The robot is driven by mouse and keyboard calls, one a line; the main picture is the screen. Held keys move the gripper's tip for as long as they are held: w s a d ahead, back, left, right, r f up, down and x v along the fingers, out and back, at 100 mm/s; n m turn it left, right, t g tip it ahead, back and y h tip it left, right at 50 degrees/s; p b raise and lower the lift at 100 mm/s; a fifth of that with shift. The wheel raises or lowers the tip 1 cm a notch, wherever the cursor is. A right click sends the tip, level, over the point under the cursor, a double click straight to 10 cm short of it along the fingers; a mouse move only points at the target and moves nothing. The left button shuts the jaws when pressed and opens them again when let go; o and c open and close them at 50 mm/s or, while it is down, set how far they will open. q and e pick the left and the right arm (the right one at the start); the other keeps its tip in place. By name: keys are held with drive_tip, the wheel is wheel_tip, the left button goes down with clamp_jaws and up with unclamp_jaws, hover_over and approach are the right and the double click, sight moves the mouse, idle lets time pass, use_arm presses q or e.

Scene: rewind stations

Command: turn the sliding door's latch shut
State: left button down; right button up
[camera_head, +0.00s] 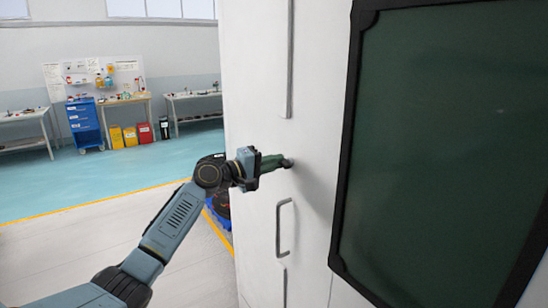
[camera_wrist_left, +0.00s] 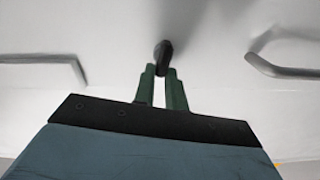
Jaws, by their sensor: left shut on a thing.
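The latch (camera_head: 288,163) is a small dark knob on the white face of the sliding door (camera_head: 316,140). It also shows in the left wrist view (camera_wrist_left: 163,52) as a dark grey lever standing out from the white panel. My left gripper (camera_head: 279,161) reaches it from the left in the head view. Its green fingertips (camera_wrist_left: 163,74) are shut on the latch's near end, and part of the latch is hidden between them. My right gripper is not in view.
A grey pull handle (camera_head: 280,228) is on the white face just below the latch, and a long vertical bar (camera_head: 289,70) is above it. A dark green window (camera_head: 450,130) with a black frame is to the right. Workbenches and a blue cart (camera_head: 84,125) stand far off.

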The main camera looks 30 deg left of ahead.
use_arm(q)
drive_tip(key=shift+f+n+p, duration=0.1)
drive_tip(key=shift+n+p, duration=0.45)
drive_tip(key=shift+n, duration=0.55)
drive_tip(key=shift+a, duration=0.1)
drive_tip(key=c, duration=1.4)
unclamp_jaws()
drive_tip(key=shift+c, duration=0.2)
drive_tip(key=b+v, duration=0.3)
drive_tip(key=v, duration=1)
drive_tip(key=shift+s, duration=0.2)
